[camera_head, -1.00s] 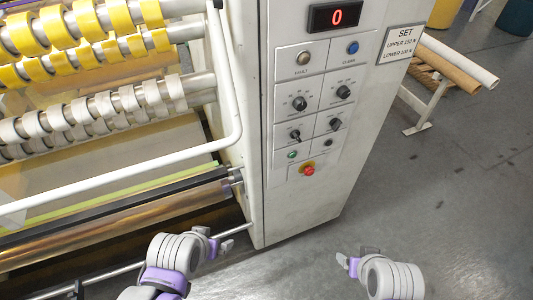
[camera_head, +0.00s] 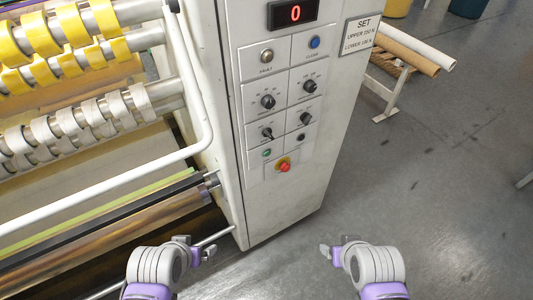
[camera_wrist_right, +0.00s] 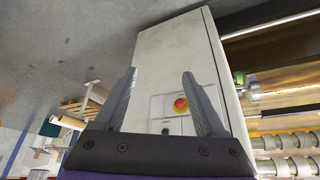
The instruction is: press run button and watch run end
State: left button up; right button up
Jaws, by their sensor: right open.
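The control cabinet (camera_head: 285,215) stands in the middle of the head view. The red stop also shows in the right wrist view (camera_wrist_right: 181,104). My right gripper (camera_head: 325,250) is open and empty, in front of and below the panel, touching nothing. My left gripper (camera_head: 212,250) is near the cabinet's lower left; its jaws are too small to judge.
The machine's rollers with yellow (camera_head: 68,32) and white rings (camera_head: 70,122) and a white guard bar (camera_head: 110,178) lie left of the cabinet. A sign (camera_head: 359,35) is on the cabinet's right side. Cardboard rolls (camera_head: 405,60) rest on a stand behind. The floor at right is clear.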

dwell(0.3)
grip_shut()
dwell(1.6)
